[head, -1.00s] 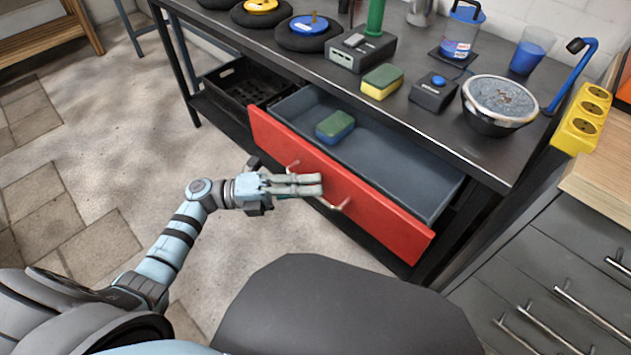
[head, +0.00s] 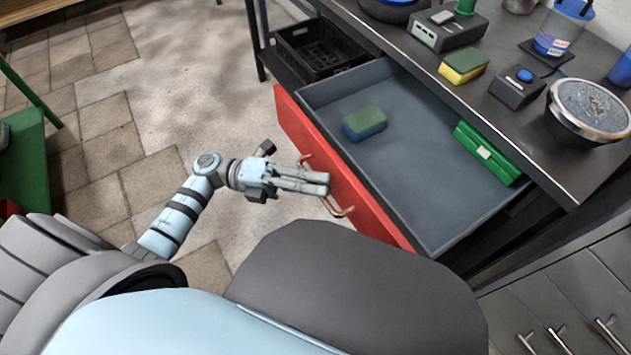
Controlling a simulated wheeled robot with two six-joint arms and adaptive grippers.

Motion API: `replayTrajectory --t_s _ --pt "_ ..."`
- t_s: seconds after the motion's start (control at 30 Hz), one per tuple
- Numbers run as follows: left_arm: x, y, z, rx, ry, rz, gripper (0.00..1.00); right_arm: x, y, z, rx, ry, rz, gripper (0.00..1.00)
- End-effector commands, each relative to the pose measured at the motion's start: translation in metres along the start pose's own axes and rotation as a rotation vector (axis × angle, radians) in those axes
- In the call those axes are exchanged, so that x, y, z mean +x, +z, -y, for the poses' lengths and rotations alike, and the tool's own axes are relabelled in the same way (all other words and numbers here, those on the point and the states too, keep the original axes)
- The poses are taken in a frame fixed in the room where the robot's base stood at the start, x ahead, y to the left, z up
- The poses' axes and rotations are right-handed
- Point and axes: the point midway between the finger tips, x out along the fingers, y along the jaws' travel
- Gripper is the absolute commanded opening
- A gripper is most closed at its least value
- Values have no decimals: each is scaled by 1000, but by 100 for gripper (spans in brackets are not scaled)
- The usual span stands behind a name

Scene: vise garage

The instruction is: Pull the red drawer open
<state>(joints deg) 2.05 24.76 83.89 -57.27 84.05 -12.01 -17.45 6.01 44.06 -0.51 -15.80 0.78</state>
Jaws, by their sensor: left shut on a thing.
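The red drawer (head: 372,203) stands well out from under the dark workbench, and its grey inside (head: 420,150) shows. A green and blue sponge (head: 364,124) lies in it on the left, and a green case (head: 487,153) lies deeper in on the right. My left gripper (head: 312,183) is at the drawer's front, shut on its metal handle (head: 338,207); the fingers hide the middle of the handle. My right gripper is not in view.
A black crate (head: 318,55) sits on the shelf left of the drawer. Grey drawers (head: 570,300) stand at the lower right.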

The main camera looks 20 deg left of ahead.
Motion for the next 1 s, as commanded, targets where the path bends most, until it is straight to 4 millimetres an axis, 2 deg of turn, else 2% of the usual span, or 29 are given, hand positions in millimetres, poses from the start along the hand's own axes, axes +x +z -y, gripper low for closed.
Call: replayTrajectory --t_s 0.07,0.1,0.2,0.57,0.67,0.9,1.0 --pt "0 0 -2 1 5 0 0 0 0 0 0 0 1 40" --pt "0 0 -2 1 5 0 12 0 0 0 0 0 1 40" --pt "0 0 -1 0 4 0 28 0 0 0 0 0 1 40" --pt "-4 0 -1 0 3 1 30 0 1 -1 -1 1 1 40" --pt "-19 0 -1 -2 5 1 30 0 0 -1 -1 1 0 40" --pt "-85 1 -1 -2 6 3 30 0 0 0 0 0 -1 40" --pt "-106 1 -1 0 5 3 30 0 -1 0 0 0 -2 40"
